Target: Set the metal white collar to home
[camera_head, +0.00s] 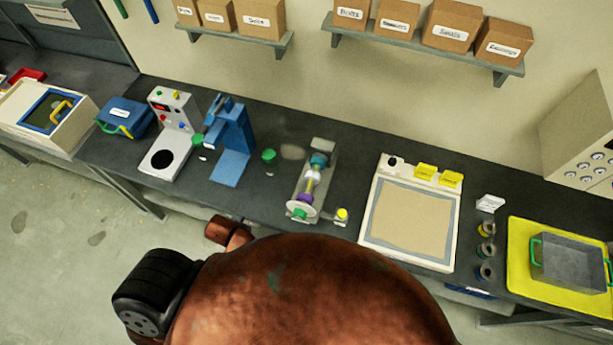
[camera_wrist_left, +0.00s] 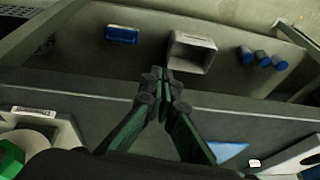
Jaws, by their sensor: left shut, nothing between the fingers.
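The screw expeller (camera_head: 325,178) stands on the dark bench near the middle of the head view. Along its shaft sit a teal part (camera_head: 319,160), a pale whitish collar (camera_head: 313,174) and a purple ring (camera_head: 305,198). A pale disc with a green knob (camera_head: 299,215) is at its near end. The collar's exact setting is too small to tell. My left gripper (camera_wrist_left: 163,82) shows in the left wrist view, with its dark fingers together and empty, away from the expeller. My right gripper is not in view.
A yellow button (camera_head: 342,214) is beside the expeller. A blue press (camera_head: 231,140) stands to its left and a framed sand-coloured panel (camera_head: 412,212) to its right. The left wrist view shows a grey bin (camera_wrist_left: 190,52) and a blue box (camera_wrist_left: 121,34) on a lower surface.

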